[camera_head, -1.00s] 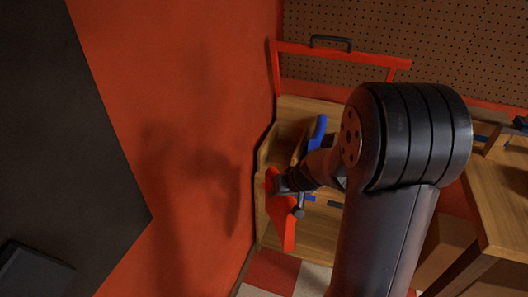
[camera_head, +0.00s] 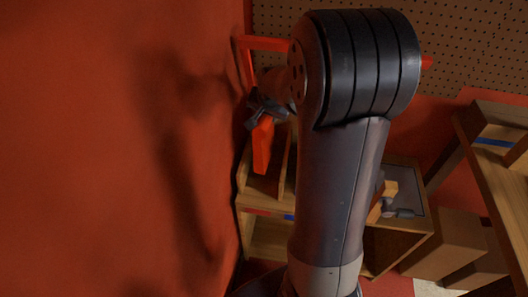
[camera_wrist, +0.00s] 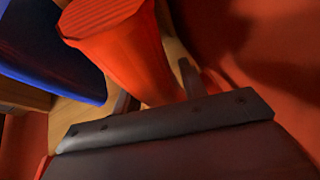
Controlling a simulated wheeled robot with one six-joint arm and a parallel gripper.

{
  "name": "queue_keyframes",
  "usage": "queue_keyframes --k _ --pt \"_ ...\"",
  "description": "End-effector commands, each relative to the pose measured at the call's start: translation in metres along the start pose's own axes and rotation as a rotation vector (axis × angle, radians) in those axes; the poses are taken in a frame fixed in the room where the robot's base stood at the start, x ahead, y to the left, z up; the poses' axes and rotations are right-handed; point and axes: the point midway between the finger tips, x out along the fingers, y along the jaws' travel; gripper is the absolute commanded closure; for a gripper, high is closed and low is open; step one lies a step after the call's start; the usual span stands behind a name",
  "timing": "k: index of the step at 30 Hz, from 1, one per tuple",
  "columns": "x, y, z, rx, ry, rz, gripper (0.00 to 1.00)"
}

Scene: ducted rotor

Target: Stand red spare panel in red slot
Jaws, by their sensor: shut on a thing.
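The red spare panel (camera_head: 262,146) hangs tilted below my gripper (camera_head: 264,110) in the head view, with the jaws shut on its upper end. In the wrist view, the ribbed red panel (camera_wrist: 112,38) runs down between the two fingers of my gripper (camera_wrist: 157,92). A wooden rack (camera_head: 243,180) with upright dividers stands below and behind the panel. A red strip (camera_head: 258,211) marks the front edge of its left compartment, and a blue strip (camera_head: 289,217) lies right of it. I cannot tell whether the panel's lower end is inside the compartment or in front of it.
A blue piece (camera_wrist: 45,55) fills the wrist view's upper left. A red wall (camera_head: 120,150) stands close on the left. A red frame (camera_head: 262,43) is behind my gripper. An open wooden box (camera_head: 395,240) and a wooden table (camera_head: 495,180) stand at the right.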

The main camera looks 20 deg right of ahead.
Motion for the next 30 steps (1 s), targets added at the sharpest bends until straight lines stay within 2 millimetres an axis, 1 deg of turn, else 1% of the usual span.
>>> queue_keyframes --k 1,3,6,13,18,21,27,30 --pt "0.010 0.004 0.006 0.001 -0.004 0.003 1.00" --pt "0.022 0.007 0.012 0.002 -0.004 0.003 1.00" --pt "0.036 0.011 0.020 0.002 -0.004 0.003 1.00" --pt "0.053 0.016 0.029 0.001 -0.003 0.001 1.00" --pt "0.074 0.022 0.040 0.001 -0.005 0.002 1.00" --pt "0.079 0.024 0.043 0.001 -0.001 0.000 1.00" --pt "0.079 0.023 0.042 0.001 0.000 0.000 1.00" --pt "0.082 0.024 0.044 0.001 0.000 0.000 1.00"
